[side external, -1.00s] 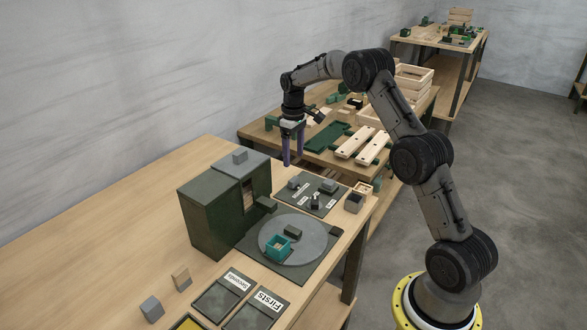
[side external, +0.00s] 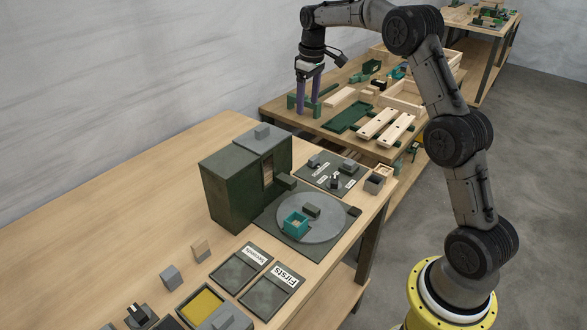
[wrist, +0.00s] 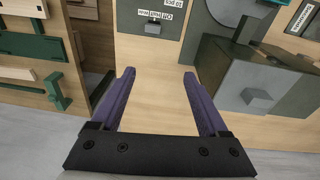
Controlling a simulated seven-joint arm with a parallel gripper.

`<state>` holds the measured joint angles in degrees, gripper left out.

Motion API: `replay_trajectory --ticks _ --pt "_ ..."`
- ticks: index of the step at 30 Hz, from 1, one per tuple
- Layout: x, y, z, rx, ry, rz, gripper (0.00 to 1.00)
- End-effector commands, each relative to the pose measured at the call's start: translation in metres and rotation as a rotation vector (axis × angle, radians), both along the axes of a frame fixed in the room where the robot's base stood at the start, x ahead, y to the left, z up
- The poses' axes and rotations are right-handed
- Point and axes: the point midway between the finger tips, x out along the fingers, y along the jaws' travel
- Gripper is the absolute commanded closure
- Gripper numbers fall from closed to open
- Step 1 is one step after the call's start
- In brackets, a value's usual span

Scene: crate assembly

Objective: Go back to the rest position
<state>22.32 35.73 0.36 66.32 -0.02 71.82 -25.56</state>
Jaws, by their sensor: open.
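My gripper (side external: 308,106) hangs in the air, pointing down, with its two purple fingers apart and nothing between them. In the side view it appears in front of the left end of the far worktable (side external: 335,141), beyond the dark green cabinet (side external: 232,190). In the wrist view the open fingers (wrist: 159,74) frame bare pale wood. No rest position is marked in either view.
The near table (side external: 120,190) holds a round grey disc (side external: 325,226) with a teal box (side external: 295,224), plus label plates and small blocks. The far table carries green parts, wooden slats (side external: 378,123) and a wooden crate (side external: 405,95). The near table's left side is clear.

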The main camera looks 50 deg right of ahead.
Motion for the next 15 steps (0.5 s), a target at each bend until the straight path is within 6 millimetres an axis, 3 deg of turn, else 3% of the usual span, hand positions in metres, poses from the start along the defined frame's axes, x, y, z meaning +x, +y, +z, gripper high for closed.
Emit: replay_trajectory --ticks 1,6,9,15 --pt "-0.005 0.017 0.03 -0.014 -0.038 0.025 0.22" --pt "-0.042 0.07 0.096 -0.042 -0.124 0.089 0.22" --pt "-0.071 0.098 0.123 -0.051 -0.172 0.113 0.22" --pt "-0.141 0.146 0.155 -0.056 -0.262 0.14 0.22"
